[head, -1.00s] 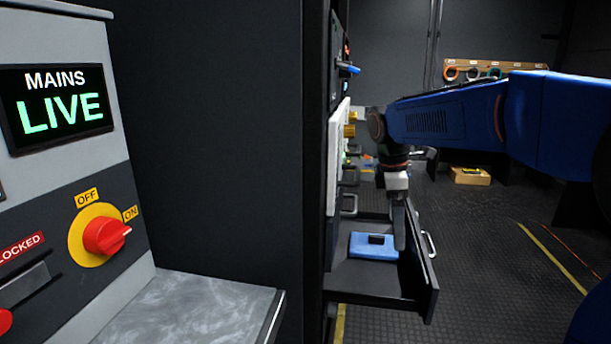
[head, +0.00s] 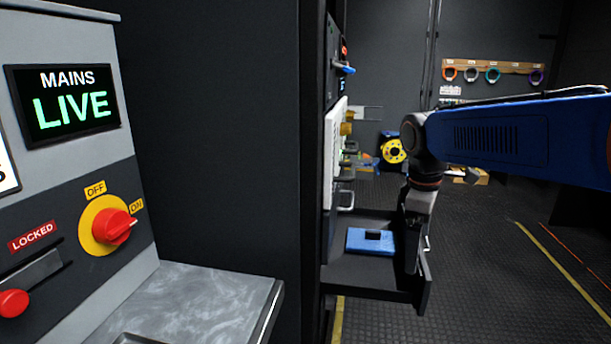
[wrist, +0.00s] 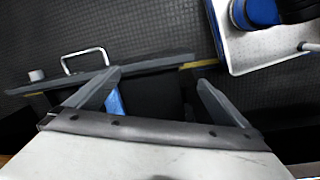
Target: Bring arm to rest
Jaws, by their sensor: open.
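My blue arm (head: 490,138) reaches in from the right in the head view, bent down at the wrist. My gripper (head: 412,268) points down at the right side of an open black drawer (head: 365,278). In the wrist view my gripper (wrist: 160,82) has its two fingers spread apart with nothing between them that it holds. A blue case (head: 370,242) with a dark patch on top lies in the drawer, left of the gripper and apart from it. Part of it shows as a blue strip beside a finger in the wrist view (wrist: 115,103).
The open drawer juts from the dark rack (head: 335,185); its handle (wrist: 85,60) shows in the wrist view. At left stands a panel with a MAINS LIVE screen (head: 75,103) and a red knob (head: 115,226). A yellow reel (head: 393,151) is behind. Floor at right is clear.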

